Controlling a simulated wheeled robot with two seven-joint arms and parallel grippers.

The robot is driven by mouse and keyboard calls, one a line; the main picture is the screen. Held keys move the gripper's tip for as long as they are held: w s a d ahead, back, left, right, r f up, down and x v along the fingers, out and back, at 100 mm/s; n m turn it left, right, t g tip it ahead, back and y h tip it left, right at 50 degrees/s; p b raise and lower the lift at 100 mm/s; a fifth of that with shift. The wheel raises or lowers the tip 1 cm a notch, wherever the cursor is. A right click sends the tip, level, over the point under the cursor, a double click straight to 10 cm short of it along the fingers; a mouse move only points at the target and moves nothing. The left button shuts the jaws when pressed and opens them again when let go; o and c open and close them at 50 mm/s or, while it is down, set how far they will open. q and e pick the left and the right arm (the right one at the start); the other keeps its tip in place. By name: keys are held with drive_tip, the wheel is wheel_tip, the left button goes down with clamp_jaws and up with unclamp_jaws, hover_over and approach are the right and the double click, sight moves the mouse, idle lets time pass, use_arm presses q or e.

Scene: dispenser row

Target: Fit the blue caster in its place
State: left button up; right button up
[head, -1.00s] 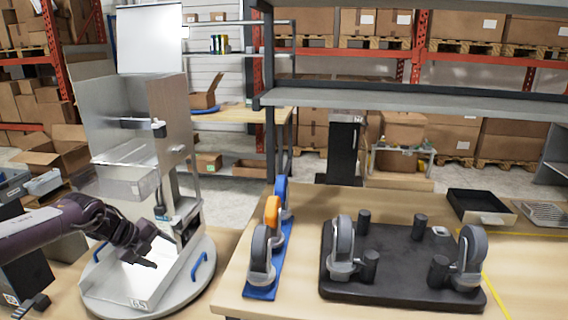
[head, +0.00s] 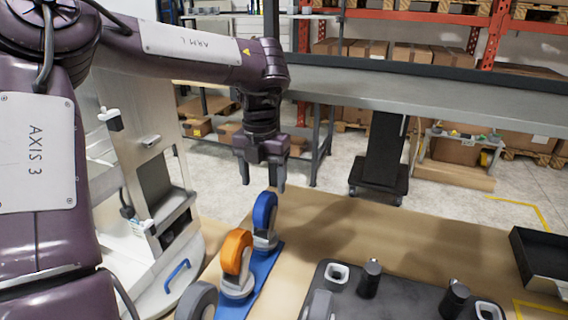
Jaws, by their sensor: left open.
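The blue caster (head: 265,214) stands upright at the far end of a blue strip (head: 262,279) on the table. My left gripper (head: 261,182) points down just above the blue caster, with its two fingers apart and nothing between them. The fingertips look close to the top of the wheel, but I cannot tell the exact gap. A black base plate (head: 400,306) lies to the right, partly cut off by the lower edge. It carries square grey sockets (head: 337,274) and black posts (head: 370,278). My right gripper is not in view.
An orange caster (head: 237,258) and a grey caster (head: 197,301) stand nearer on the strip. A black tray (head: 541,258) is at the right. A grey shelf (head: 400,90) spans behind. Bare table lies between strip and plate.

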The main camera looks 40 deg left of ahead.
sight(264, 195)
use_arm(q)
drive_tip(key=shift+d+f, duration=0.15)
drive_tip(key=shift+f, duration=0.35)
wheel_tip(264, 195, down, 6)
drive_tip(key=shift+s+r+p, duration=0.1)
drive_tip(key=shift+p, duration=0.3)
drive_tip(key=shift+f, duration=0.35)
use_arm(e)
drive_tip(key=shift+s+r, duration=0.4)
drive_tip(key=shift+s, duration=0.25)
use_arm(q)
drive_tip(key=shift+c, duration=0.2)
